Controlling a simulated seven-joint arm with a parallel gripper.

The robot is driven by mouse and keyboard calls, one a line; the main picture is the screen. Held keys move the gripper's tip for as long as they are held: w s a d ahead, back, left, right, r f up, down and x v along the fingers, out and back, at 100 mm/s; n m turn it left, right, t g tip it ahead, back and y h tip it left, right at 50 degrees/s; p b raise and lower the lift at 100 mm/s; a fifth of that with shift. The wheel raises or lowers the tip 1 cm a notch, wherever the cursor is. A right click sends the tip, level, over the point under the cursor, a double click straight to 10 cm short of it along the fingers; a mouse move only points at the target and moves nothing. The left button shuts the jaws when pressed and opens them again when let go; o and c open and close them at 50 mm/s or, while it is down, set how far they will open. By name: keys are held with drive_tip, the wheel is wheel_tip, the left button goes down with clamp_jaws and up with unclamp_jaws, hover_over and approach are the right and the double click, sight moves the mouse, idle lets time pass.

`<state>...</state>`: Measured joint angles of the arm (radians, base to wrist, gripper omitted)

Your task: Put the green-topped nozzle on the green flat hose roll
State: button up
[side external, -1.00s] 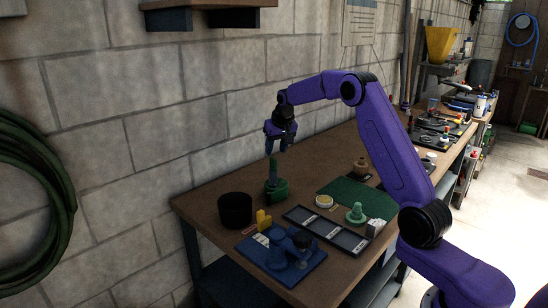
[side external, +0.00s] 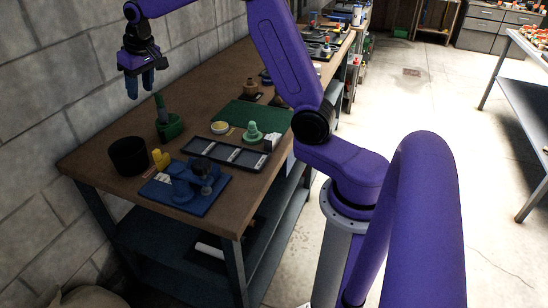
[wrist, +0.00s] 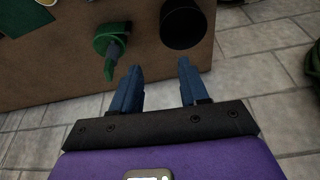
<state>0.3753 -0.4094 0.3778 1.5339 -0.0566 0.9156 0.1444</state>
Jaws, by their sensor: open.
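A slim dark-green upright piece (side external: 160,104), which looks like the nozzle, stands at the green hose roll (side external: 174,125) on the workbench. In the wrist view the nozzle (wrist: 110,63) overlaps the edge of the roll (wrist: 112,32). I cannot tell whether it rests on the roll or just beside it. My gripper (side external: 140,87) is open and empty, above and to the left of the nozzle in the side view. Its blue fingers (wrist: 159,68) are clear of everything in the wrist view.
A black round pot (side external: 129,157) stands left of the roll. A yellow piece (side external: 160,160), a blue base with a fixture (side external: 205,203), a dark divided tray (side external: 238,158) and a pale-green stepped piece (side external: 252,133) lie nearer the front. A stone wall (side external: 45,110) runs behind the bench.

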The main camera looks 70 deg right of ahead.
drive_tip(key=s+a+f+n+g+y, duration=0.1)
drive_tip(key=s+a+n, duration=0.2)
drive_tip(key=s+a, duration=0.45)
drive_tip(key=s+a+n+g, duration=0.1)
drive_tip(key=s+a+n, duration=0.3)
drive_tip(key=s, duration=0.7)
drive_tip(key=s+d+f+n, duration=0.1)
drive_tip(key=s+f+n, duration=0.1)
drive_tip(key=s, duration=0.9)
drive_tip(key=s+d+f+n+g, duration=0.1)
drive_tip(key=s+n, duration=0.3)
drive_tip(key=s, duration=0.8)
drive_tip(key=shift+f+n, duration=0.3)
drive_tip(key=shift+f, duration=0.55)
